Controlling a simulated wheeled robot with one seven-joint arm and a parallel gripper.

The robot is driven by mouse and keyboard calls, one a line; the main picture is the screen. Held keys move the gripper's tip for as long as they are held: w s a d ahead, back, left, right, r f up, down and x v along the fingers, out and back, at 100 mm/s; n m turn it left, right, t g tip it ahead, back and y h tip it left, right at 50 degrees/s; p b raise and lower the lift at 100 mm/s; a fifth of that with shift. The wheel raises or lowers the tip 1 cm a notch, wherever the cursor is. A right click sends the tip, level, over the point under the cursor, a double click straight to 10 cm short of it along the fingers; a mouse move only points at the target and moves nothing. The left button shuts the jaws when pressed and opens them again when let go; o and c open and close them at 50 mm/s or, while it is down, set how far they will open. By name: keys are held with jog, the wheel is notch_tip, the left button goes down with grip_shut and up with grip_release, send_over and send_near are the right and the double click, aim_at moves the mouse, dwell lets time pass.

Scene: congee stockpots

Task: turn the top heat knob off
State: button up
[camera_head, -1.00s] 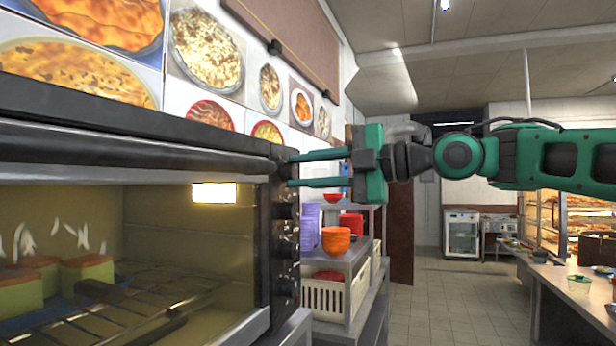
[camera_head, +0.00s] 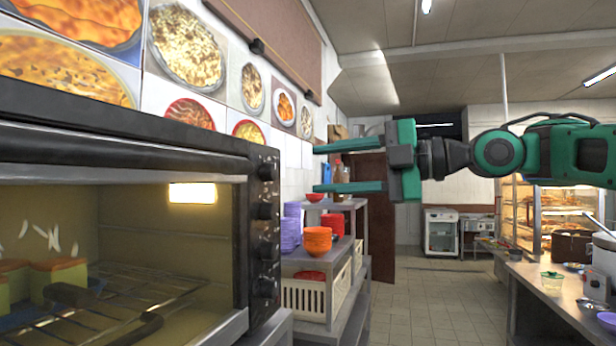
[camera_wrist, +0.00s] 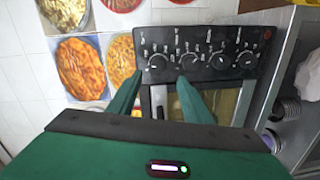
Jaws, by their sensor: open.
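The black oven (camera_head: 120,150) stands at the left with a column of several black knobs on its front panel. The top heat knob (camera_head: 267,171) is the uppermost. In the wrist view, that panel appears turned sideways, and the top knob (camera_wrist: 158,62) is the leftmost, by the wall posters. My gripper (camera_head: 318,168) is open and empty, its two green fingers pointing left toward the panel at about the top knob's height. A clear gap separates fingertips and knob. In the wrist view the fingertips (camera_wrist: 155,88) lie either side of the top knob's line. The knob's pointer is too small to read.
A metal shelf (camera_head: 345,262) with purple and orange bowls and a white crate (camera_head: 303,300) stands beyond the oven. Food posters (camera_head: 187,45) cover the wall above. A counter (camera_head: 545,285) is at the right. The floor between is free.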

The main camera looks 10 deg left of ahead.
jog(key=shift+s+d, duration=0.1)
jog(key=shift+d, duration=0.95)
